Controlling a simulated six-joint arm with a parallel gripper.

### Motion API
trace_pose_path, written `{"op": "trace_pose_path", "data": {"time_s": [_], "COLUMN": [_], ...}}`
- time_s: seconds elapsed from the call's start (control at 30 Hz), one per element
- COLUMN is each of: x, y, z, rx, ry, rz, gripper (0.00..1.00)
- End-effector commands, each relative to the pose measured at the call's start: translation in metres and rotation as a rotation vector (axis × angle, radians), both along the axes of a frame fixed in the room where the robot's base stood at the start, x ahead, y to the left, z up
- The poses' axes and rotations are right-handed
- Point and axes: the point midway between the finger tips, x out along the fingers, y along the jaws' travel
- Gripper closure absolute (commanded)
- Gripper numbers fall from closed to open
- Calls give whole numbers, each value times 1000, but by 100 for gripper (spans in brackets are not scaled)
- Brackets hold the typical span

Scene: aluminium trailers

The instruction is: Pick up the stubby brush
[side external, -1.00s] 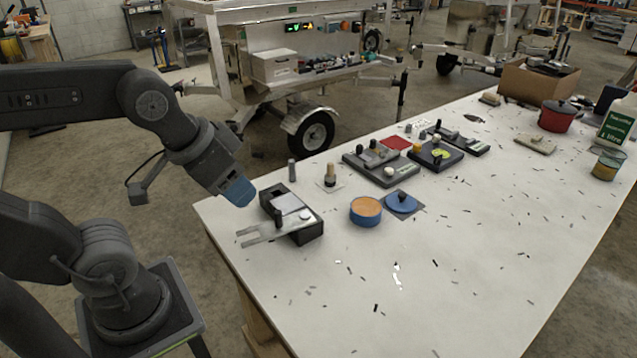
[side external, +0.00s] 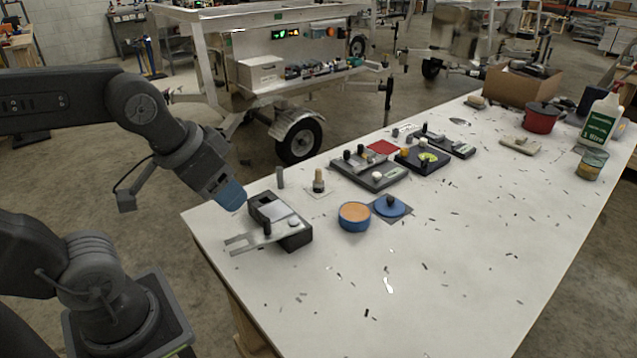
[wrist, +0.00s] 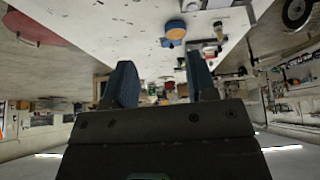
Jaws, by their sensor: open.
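What looks like the stubby brush (side external: 319,180) stands upright on a small white square near the table's far left edge. It has a tan rounded top and a dark lower part. My gripper (side external: 232,198) is above the table's left corner, to the left of the brush and apart from it. Its blue fingers point down and right. In the wrist view my gripper (wrist: 162,78) has its two fingers spread with nothing between them.
A black box with a forked metal plate (side external: 285,222) lies just right of my gripper. A grey cylinder (side external: 280,177) stands left of the brush. A blue tin (side external: 354,217), a blue lid (side external: 390,207) and a grey board (side external: 370,176) are to its right. The front table is mostly clear.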

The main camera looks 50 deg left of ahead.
Motion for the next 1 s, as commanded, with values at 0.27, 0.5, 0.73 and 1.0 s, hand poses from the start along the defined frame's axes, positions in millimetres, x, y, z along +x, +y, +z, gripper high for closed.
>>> {"op": "trace_pose_path", "data": {"time_s": [0.27,0.5,0.73,1.0], "x": [83,178,262,327], "y": [23,61,112,172], "z": [39,46,17,-46], "rx": [-127,-244,-334,-402], "ry": [102,199,275,337], "rz": [342,731,1115,1528], "gripper": [48,48,48,48]}}
